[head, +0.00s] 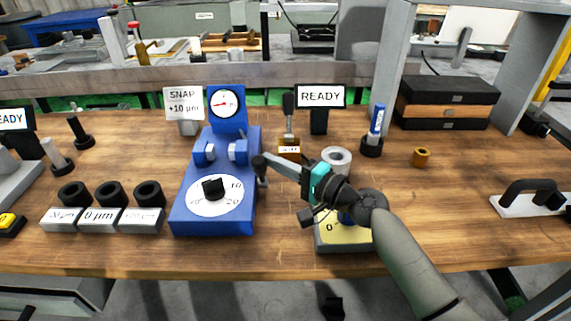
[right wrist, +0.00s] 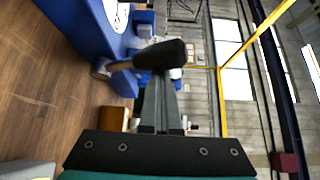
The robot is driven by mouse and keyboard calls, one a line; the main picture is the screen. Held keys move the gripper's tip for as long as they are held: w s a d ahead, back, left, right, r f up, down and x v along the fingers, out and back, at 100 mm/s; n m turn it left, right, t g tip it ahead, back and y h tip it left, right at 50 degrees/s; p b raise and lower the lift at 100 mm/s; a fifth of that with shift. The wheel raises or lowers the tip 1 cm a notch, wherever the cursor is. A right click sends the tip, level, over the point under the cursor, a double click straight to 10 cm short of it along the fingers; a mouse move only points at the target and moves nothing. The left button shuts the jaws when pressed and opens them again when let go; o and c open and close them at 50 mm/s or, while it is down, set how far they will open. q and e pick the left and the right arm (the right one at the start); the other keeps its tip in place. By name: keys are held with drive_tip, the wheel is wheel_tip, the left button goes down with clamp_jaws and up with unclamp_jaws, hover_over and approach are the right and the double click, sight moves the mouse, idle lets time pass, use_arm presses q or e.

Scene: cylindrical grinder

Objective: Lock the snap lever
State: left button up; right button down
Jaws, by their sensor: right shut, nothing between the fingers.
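The blue snap gauge (head: 215,185) stands on the bench with a dial on top, two blue jaws and a white scale with a black knob. Its snap lever (head: 259,162) is on the right side, a short stem with a black handle, pointing roughly up. In the right wrist view the lever's black handle (right wrist: 160,54) crosses in front of the fingertips, with its metal stem running left to the blue body. My right gripper (head: 272,159) is shut and empty, its tips at the handle; whether they touch it I cannot tell. My left gripper is not in view.
A sign (head: 183,104) reads SNAP +10 µm. A READY display (head: 321,96) stands behind. A grey ring (head: 336,160) and a yellow-topped block (head: 335,240) are near my right arm.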

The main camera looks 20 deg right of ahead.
drive_tip(key=v, duration=0.5)
drive_tip(key=b+v, duration=0.1)
drive_tip(key=v, duration=0.9)
drive_tip(key=shift+s+d+f, duration=0.2)
drive_tip(key=shift+d+f, duration=0.05)
drive_tip(key=shift+d, duration=0.15)
